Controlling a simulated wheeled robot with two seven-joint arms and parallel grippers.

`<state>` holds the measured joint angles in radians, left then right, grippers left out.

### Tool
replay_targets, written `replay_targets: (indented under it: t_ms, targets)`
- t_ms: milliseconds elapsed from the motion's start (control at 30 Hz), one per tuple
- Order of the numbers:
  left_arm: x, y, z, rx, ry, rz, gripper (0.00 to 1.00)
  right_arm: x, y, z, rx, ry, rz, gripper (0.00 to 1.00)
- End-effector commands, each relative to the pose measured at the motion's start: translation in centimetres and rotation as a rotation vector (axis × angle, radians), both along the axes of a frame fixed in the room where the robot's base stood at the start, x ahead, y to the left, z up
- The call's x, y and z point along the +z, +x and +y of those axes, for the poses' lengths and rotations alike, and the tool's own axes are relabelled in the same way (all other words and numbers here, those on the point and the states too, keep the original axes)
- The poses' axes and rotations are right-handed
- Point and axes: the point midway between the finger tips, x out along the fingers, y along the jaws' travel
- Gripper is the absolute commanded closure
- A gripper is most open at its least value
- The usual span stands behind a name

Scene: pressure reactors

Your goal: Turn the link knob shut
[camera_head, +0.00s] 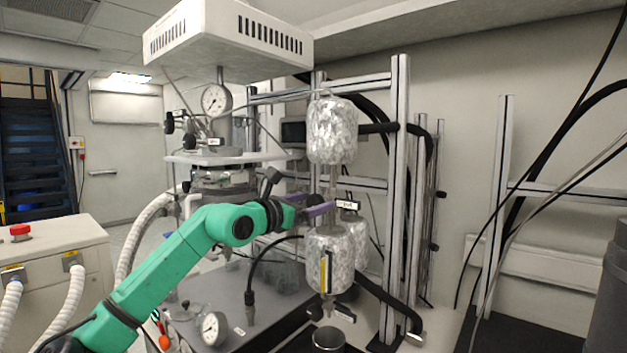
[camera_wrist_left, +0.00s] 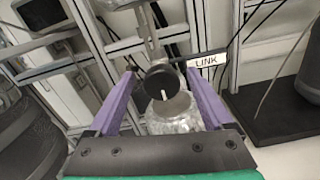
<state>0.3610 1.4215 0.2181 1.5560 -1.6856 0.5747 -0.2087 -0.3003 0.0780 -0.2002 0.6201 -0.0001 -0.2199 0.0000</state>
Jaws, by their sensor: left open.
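The link knob (camera_wrist_left: 161,82) is a round black knob with a white pointer mark, seen in the left wrist view. A white label (camera_wrist_left: 207,60) reading LINK is beside it, and a small label (camera_head: 347,204) shows there in the head view. My left gripper (camera_wrist_left: 160,74) has purple fingers, open, one on each side of the knob with gaps between. In the head view my left gripper (camera_head: 320,204) reaches in between the two foil-wrapped vessels, and I cannot make out the knob there. My right gripper is not in view.
A foil-wrapped upper vessel (camera_head: 332,131) and a lower one (camera_head: 329,258) stand close to the gripper. Metal frame posts (camera_head: 398,180) and black hoses are behind and to the right. A reactor with a gauge (camera_head: 216,99) stands to the left.

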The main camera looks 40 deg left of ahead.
Motion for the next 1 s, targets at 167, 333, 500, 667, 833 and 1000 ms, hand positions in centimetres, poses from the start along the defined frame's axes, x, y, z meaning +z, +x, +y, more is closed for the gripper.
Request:
replay_targets:
  t_ms: [167,333,500,667,833,1000]
  targets:
    - [-0.13,0.48,-0.03,0.000,0.001,0.000,0.16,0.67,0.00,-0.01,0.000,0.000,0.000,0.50]
    - [-0.21,0.46,-0.04,-0.001,0.001,0.000,0.23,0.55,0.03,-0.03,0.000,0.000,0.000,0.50]
    - [-0.19,0.45,-0.05,-0.001,0.000,0.000,0.88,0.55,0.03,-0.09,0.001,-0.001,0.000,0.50]
    - [-0.18,0.44,-0.05,-0.001,0.002,0.000,1.00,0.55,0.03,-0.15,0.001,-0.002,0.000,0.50]
    - [-0.19,0.43,-0.05,-0.001,0.027,0.001,1.00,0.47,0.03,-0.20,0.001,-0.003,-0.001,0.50]
    - [-0.23,0.43,-0.06,-0.001,0.093,0.002,1.00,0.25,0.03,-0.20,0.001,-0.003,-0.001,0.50]
